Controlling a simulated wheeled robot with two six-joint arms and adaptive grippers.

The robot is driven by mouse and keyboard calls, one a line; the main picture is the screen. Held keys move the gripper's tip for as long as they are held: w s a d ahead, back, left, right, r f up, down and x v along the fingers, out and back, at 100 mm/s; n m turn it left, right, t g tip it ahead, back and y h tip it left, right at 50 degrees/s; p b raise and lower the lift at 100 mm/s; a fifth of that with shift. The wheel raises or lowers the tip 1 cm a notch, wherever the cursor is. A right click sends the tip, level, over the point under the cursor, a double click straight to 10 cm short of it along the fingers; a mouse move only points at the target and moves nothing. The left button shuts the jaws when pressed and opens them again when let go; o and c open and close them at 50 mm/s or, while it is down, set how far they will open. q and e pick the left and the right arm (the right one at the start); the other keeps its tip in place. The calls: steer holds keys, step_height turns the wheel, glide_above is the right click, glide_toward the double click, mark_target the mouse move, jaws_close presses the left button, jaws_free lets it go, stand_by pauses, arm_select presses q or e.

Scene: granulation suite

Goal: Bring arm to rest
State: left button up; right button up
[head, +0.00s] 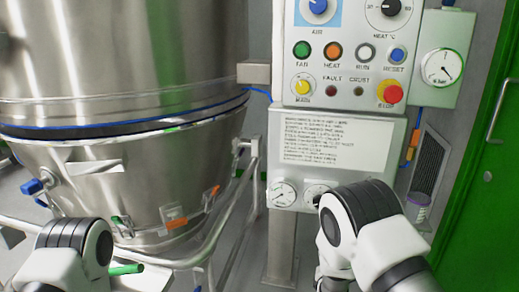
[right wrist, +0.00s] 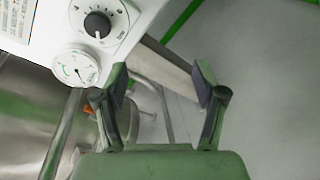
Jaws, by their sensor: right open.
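My right gripper (right wrist: 160,88) shows in the right wrist view with its two dark fingers spread wide and nothing between them. Behind the fingers are grey floor and a metal post. In the head view my right arm comes in at the lower right, in front of the lower part of the control panel (head: 335,140); its gripper is hidden there. My left arm shows at the lower left of the head view, in front of the steel vessel; its gripper is out of sight.
The steel vessel (head: 120,60) with tubular rails (head: 235,215) fills the left. The panel carries coloured buttons, a red stop button (head: 390,93) and gauges (head: 282,194). In the right wrist view a black knob (right wrist: 97,24) is close. A green door (head: 490,190) stands at right.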

steer(key=s+d+f+m+g+y, duration=0.15)
steer(key=s+d+f+g, duration=0.3)
steer(key=s+f, duration=0.7)
steer(key=s+f+m+g+y, duration=0.1)
steer(key=s+f+m+g, duration=0.3)
steer(key=s, duration=0.5)
steer(key=s+f+m+g+y, duration=0.2)
steer(key=s+f+m+g, duration=0.15)
steer(key=s+m, duration=0.4)
steer(key=s+a+m+g+y, duration=0.1)
steer(key=s+a+m+g, duration=0.3)
steer(key=s+m, duration=0.7)
step_height(320, 180, up, 18)
steer(key=s+n+p, duration=0.1)
steer(key=p, duration=1.7)
steer(key=shift+d+r+t+p, duration=0.2)
steer(key=shift+t+p, duration=0.1)
steer(key=shift+p, duration=0.1)
